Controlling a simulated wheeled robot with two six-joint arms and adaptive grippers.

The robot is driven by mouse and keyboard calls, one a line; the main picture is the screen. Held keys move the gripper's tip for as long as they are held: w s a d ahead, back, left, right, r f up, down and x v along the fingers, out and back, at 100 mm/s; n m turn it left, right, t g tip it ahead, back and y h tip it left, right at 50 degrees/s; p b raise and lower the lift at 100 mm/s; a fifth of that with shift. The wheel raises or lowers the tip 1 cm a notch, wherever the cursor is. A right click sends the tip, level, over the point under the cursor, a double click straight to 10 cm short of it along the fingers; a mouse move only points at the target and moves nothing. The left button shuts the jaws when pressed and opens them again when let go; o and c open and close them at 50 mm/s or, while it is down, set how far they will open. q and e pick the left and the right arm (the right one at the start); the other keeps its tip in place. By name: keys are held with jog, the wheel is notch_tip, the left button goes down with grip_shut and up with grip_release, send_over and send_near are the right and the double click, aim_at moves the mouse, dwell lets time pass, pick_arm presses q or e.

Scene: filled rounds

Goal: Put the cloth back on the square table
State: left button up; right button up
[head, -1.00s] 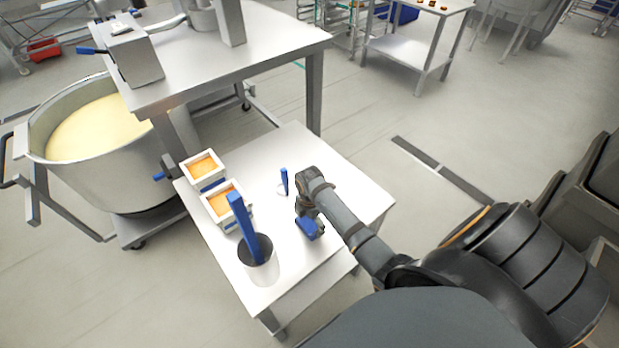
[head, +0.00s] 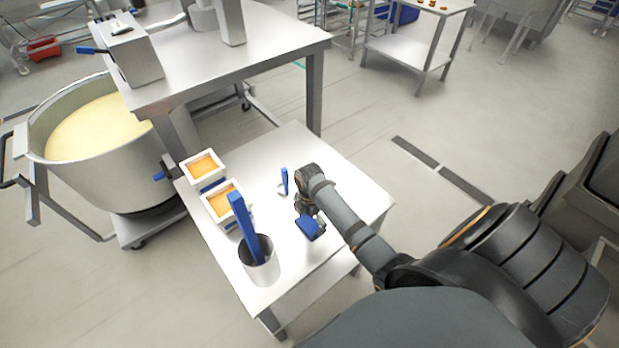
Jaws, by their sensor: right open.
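The square table (head: 345,200) is a low white-topped metal table in the middle of the head view. A small blue folded thing, seemingly the cloth (head: 311,229), is at the right part of its top. My right gripper (head: 310,215) is open right by the cloth and partly hidden behind the wrist. I cannot tell whether its fingers touch the cloth. My left gripper is not in view.
Two white tubs with orange filling (head: 203,168) (head: 222,203), a metal pot (head: 262,272) with a blue-handled tool, and a small blue-handled tool (head: 284,182) stand on the table. A taller steel table (head: 220,65) and a large mixing bowl (head: 100,175) stand behind left.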

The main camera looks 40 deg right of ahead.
aim_at(310, 225)
notch_tip(310, 225, up, 10)
jog(key=shift+r+b, duration=0.15)
jog(key=shift+b, duration=0.25)
jog(key=shift+s, duration=0.1)
